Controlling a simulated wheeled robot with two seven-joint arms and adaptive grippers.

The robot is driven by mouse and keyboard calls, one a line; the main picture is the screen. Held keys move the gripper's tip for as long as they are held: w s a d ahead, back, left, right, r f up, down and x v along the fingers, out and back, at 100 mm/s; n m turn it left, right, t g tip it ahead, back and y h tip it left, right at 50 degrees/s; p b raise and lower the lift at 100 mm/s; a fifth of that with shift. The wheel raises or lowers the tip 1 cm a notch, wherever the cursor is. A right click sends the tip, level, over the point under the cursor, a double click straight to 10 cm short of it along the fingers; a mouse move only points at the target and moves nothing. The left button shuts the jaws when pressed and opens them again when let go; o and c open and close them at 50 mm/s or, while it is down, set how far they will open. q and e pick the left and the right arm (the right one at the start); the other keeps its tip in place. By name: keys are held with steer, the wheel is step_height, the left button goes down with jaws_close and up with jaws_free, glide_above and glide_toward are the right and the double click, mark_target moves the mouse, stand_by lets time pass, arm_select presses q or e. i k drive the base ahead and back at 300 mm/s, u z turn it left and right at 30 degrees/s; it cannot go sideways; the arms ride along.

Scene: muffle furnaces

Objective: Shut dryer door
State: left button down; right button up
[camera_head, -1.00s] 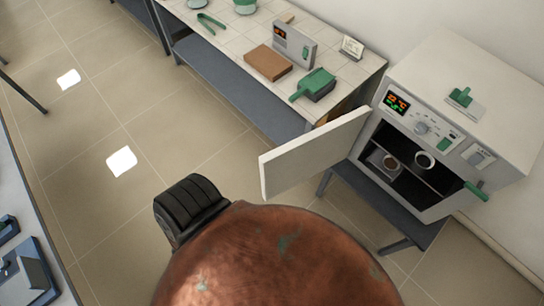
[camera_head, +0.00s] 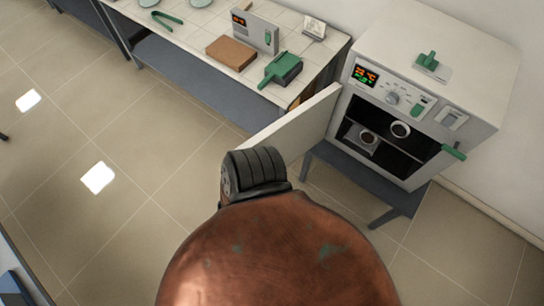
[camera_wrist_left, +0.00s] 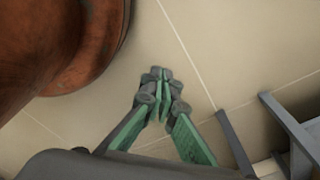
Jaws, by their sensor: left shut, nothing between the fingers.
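The dryer (camera_head: 455,82) is a white box with a red and green display, at the right of the head view. Its white door (camera_head: 306,122) is hinged on the left and stands wide open. The door's lower left part is hidden behind a black arm link of mine. Small round cups sit in the dark chamber (camera_head: 385,150). My left gripper (camera_wrist_left: 160,88) shows only in the left wrist view, over the tiled floor. Its green fingers come together at dark tips with nothing between them. The door cannot be made out in that view. My right gripper is in neither view.
The dryer stands on a grey-blue stand (camera_head: 350,175). A bench (camera_head: 205,80) with a brown block (camera_head: 231,53) and a green-handled tool (camera_head: 282,69) is left of it. Grey stand bars (camera_wrist_left: 292,125) lie right of the left gripper. Open floor lies at the left.

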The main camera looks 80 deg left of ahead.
mark_target(297, 133)
steer(key=z, duration=0.55)
steer(key=k, duration=1.1)
steer(key=u, duration=1.9)
